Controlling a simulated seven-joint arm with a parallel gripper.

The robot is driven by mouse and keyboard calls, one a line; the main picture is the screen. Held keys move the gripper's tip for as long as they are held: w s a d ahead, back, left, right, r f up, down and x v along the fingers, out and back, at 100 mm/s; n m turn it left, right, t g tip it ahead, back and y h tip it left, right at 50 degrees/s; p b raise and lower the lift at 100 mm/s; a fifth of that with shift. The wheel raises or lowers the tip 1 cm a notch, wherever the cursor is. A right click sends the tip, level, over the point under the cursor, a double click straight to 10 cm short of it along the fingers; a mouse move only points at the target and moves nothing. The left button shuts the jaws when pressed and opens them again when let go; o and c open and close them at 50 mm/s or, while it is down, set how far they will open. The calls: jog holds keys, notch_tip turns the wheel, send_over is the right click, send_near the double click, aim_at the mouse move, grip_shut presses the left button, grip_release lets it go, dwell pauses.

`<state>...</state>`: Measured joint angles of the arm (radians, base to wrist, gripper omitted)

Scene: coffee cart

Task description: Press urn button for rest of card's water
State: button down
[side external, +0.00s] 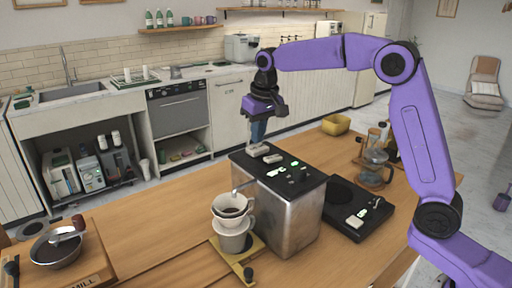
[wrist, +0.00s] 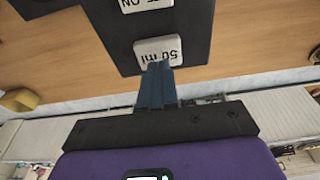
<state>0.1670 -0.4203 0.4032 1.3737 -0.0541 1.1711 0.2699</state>
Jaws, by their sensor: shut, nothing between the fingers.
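The urn (side external: 292,222) is a metal box with a black top in the side view. Pale buttons sit on its top. In the wrist view, a white button marked "50 ml" (wrist: 158,46) is on the black top, and another label ending in "ON" (wrist: 146,4) is beyond it. My gripper (side external: 258,138) is above the urn's far left part, pointing down. In the wrist view its blue fingers (wrist: 157,68) are together and empty, with tips at the edge of the 50 ml button. I cannot tell whether they touch it. The urn's spout (side external: 243,185) reaches over a white dripper (side external: 231,202) holding dark coffee.
A black scale-like plate (side external: 345,215) and a glass carafe (side external: 374,172) are to the right. A yellow bowl (side external: 336,124) is behind. A pan (side external: 57,248) on a mill board is front left.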

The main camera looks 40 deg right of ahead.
aim_at(258, 148)
jog(key=shift+f, duration=0.75)
dwell(0.4)
jog(key=shift+r, duration=0.8)
jog(key=shift+f, duration=0.95)
dwell(1.3)
jog(key=shift+r, duration=0.95)
dwell(1.4)
jog(key=shift+r, duration=2.5)
